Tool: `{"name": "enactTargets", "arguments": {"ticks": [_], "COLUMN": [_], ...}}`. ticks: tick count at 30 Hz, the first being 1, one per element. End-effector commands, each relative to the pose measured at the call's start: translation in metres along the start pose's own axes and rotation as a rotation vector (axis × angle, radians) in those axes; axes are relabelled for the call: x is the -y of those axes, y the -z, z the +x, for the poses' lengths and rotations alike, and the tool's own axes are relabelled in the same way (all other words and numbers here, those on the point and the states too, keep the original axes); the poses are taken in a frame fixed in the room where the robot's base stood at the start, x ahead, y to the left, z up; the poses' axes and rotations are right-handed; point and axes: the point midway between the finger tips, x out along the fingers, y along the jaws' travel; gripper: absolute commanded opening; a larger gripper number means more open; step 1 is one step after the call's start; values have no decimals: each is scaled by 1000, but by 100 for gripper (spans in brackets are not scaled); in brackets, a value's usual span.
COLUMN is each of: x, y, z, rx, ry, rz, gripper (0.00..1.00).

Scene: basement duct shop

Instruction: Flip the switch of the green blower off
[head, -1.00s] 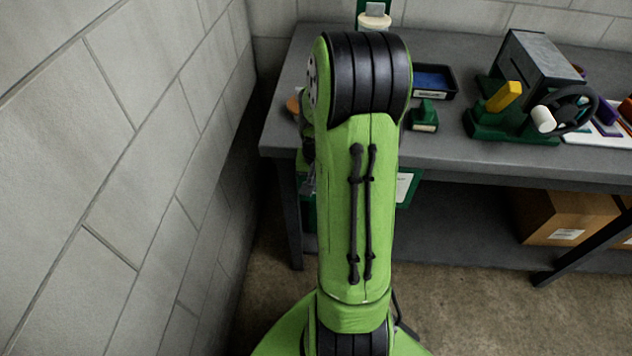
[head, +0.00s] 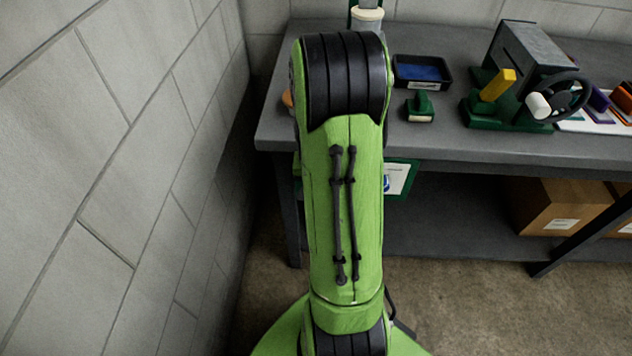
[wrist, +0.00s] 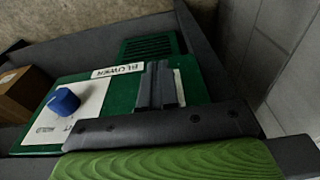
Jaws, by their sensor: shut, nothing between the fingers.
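The green blower panel (wrist: 200,88) fills the middle of the wrist view, with a "BLOWER" label (wrist: 118,71) and a dark green slotted vent (wrist: 150,46) beyond it. A blue knob (wrist: 64,100) sits on a white plate (wrist: 88,108) at its left. My gripper (wrist: 158,68) is shut and empty over the panel's right part, in front of another pale plate. No switch can be made out; the fingers cover part of that plate. Contact cannot be told. In the head view the green panel (head: 412,172) shows below the bench's front edge; my arm hides the gripper there.
A grey bench (head: 460,148) carries a black tray (head: 440,82), a small green block (head: 420,106) and a green-based machine with a handwheel (head: 584,98). A cardboard box (head: 562,208) is on the shelf below. A block wall (head: 120,180) stands close at the left.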

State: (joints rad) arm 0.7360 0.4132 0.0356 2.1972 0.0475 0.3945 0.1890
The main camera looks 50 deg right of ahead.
Motion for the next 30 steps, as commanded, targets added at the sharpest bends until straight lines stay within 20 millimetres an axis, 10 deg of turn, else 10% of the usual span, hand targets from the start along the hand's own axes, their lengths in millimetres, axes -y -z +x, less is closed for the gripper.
{"name": "enactTargets", "arguments": {"ticks": [30], "x": [0], "y": [12], "z": [-1], "rx": [0], "ry": [1], "rz": [-1], "gripper": [0]}}
